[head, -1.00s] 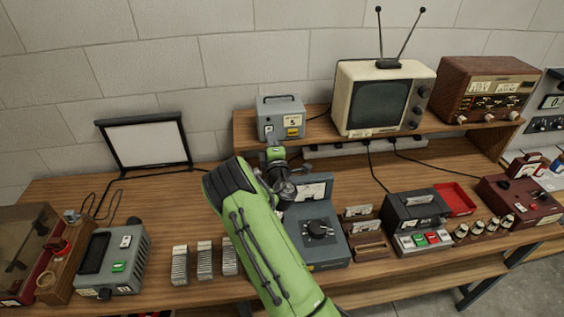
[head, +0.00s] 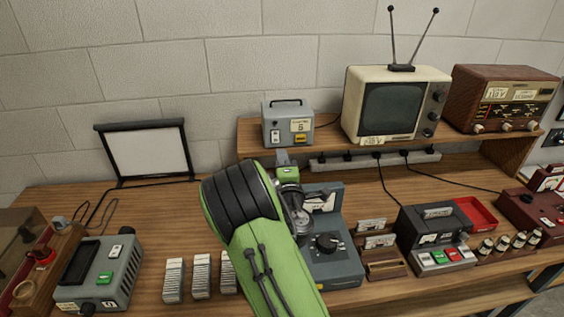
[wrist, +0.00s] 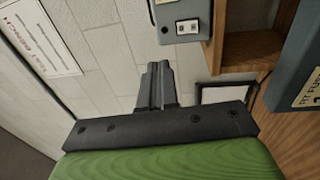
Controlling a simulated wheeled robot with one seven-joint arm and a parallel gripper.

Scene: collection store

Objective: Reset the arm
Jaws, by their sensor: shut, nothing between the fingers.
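My green arm rises from the bottom centre of the head view and ends over the workbench (head: 140,215). In the head view the grey box with a handle (head: 288,124) stands on the raised shelf just beyond the arm's end.
A grey dial device (head: 335,268) stands close right of my arm. The television (head: 395,105) and wooden radio (head: 503,98) stand on the shelf. A small screen (head: 148,150) stands at the back left. Slide stacks (head: 201,276) and a grey console (head: 100,272) are left.

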